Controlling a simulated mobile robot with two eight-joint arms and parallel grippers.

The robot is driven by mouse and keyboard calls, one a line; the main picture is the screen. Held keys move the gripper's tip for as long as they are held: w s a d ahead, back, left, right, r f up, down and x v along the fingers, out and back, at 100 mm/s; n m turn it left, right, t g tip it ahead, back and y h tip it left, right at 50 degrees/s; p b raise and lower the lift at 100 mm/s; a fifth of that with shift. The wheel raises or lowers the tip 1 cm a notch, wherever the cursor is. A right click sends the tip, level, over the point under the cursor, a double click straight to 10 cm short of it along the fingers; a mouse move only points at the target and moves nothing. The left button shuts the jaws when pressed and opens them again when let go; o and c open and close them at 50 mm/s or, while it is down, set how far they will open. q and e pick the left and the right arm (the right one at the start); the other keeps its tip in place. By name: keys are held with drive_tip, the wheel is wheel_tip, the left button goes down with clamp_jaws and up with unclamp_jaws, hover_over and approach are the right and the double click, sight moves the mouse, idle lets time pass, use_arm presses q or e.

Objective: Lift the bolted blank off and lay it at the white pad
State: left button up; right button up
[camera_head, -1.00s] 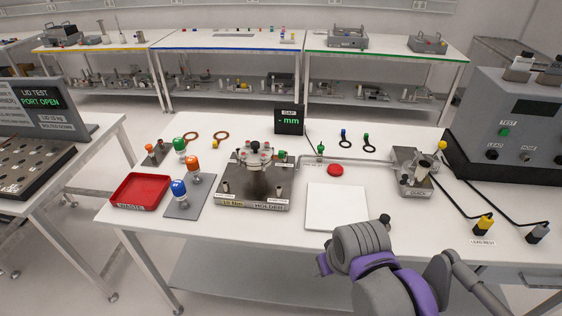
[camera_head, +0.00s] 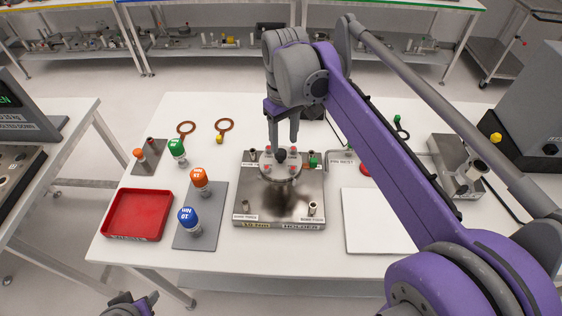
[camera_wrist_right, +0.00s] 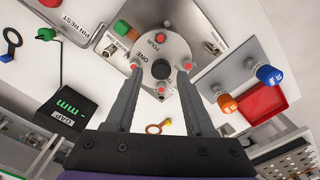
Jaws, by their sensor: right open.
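The bolted blank (camera_head: 281,168) is a round metal disc with a dark central knob and red-topped bolts around it, on the steel holder plate (camera_head: 265,207). In the wrist view the fingertips of the right gripper (camera_wrist_right: 160,72) lie either side of the knob; contact cannot be told. The white pad (camera_head: 372,220) lies bare to the right, partly behind my right arm. A dark part of my left arm shows at the bottom left; its fingers cannot be made out.
A red tray (camera_head: 138,214) stands at the left. Orange- and blue-capped tools (camera_head: 189,220) stand on a grey plate beside it. Copper rings (camera_head: 224,125) lie behind. A metal fixture (camera_head: 457,160) and a grey console (camera_head: 528,130) are at the right.

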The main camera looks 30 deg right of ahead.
sight(281, 152)
drive_tip(key=f, duration=0.3)
drive_tip(key=w+f, duration=0.1)
drive_tip(key=f, duration=0.1)
drive_tip(key=shift+a, duration=0.2)
clamp_jaws()
idle(1.1)
